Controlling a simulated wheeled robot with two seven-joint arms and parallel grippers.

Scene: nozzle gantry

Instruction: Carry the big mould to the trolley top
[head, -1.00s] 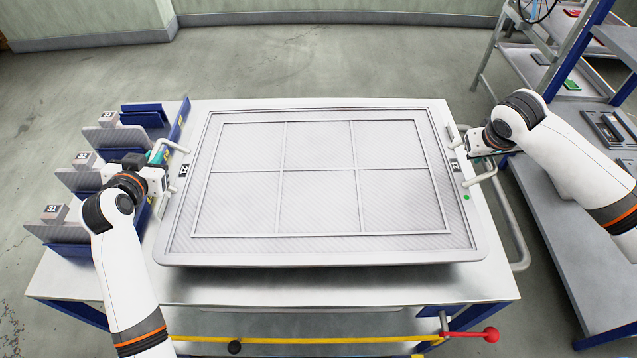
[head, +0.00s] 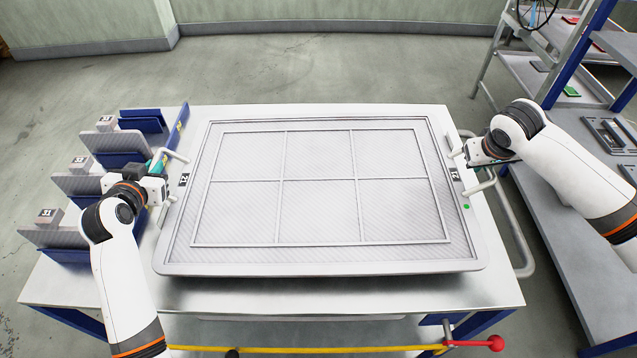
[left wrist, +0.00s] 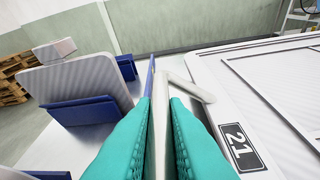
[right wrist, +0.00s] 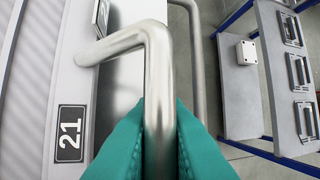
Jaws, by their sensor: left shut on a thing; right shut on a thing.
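The big mould (head: 320,268) is a wide grey tray-like panel with a raised six-field frame and a label 21 at each side. It lies level over the metal top (head: 250,295) of a blue-legged table or trolley, with a dark shadow under its front edge; I cannot tell whether it touches. My left gripper (head: 165,180) is shut on its left bar handle, and the teal fingers flank this handle (left wrist: 162,110) in the left wrist view. My right gripper (head: 470,152) is shut on the right bar handle (right wrist: 158,75).
Upright plates in blue holders (head: 90,185) with numbered blocks stand on the left beside my left arm. A grey shelf rack (head: 575,225) with blue posts stands close on the right. A yellow bar with a red knob (head: 495,342) runs along the front. Floor behind is clear.

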